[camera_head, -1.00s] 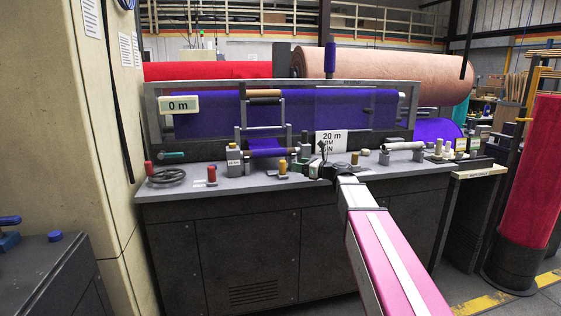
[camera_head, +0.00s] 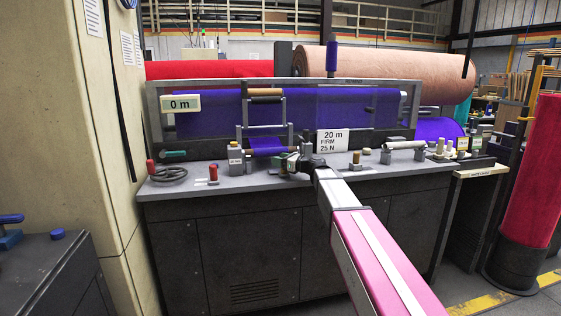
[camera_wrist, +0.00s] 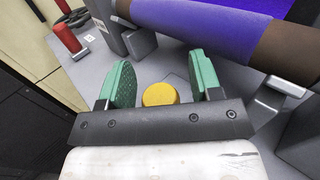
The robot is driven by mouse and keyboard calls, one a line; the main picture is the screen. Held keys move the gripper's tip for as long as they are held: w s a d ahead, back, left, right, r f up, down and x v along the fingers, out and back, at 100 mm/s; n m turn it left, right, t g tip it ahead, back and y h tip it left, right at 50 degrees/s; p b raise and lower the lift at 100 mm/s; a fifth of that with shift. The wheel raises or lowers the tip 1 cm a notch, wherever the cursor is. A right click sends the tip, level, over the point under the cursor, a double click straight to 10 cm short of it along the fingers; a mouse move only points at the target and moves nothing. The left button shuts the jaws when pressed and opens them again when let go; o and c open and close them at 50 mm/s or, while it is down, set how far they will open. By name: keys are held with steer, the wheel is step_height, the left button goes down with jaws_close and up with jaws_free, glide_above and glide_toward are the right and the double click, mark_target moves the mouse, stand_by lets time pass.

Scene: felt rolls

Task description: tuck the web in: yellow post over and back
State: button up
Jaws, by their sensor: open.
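The yellow post (camera_wrist: 160,94) shows its round top in the wrist view, between the two green jaw pads. My gripper (camera_wrist: 160,78) is open with one pad on each side of it; I cannot tell whether either pad touches it. In the head view my gripper (camera_head: 288,164) is at the post's place on the bench and hides most of the post. The purple web (camera_head: 268,146) hangs from the machine just behind and left of my gripper. It also shows in the wrist view (camera_wrist: 200,25), wrapped on a dark roller (camera_wrist: 291,54).
Red posts (camera_head: 213,173) (camera_head: 150,166) and a grey coil (camera_head: 168,174) are left on the grey bench (camera_head: 240,184). A sign reading 20 m, firm, 25 N (camera_head: 333,142) stands behind my arm.

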mark_target(283, 179)
jaws_close()
steer(key=shift+s+d, duration=0.2)
steer(key=shift+s, duration=0.5)
steer(key=shift+s+d, duration=0.2)
steer(key=shift+s, duration=0.55)
steer(key=shift+s+d, duration=0.2)
steer(key=shift+s, duration=0.5)
jaws_free()
steer(key=shift+d, duration=0.1)
steer(key=v, duration=1)
steer(key=shift+s+d, duration=0.25)
steer(key=shift+d, duration=0.1)
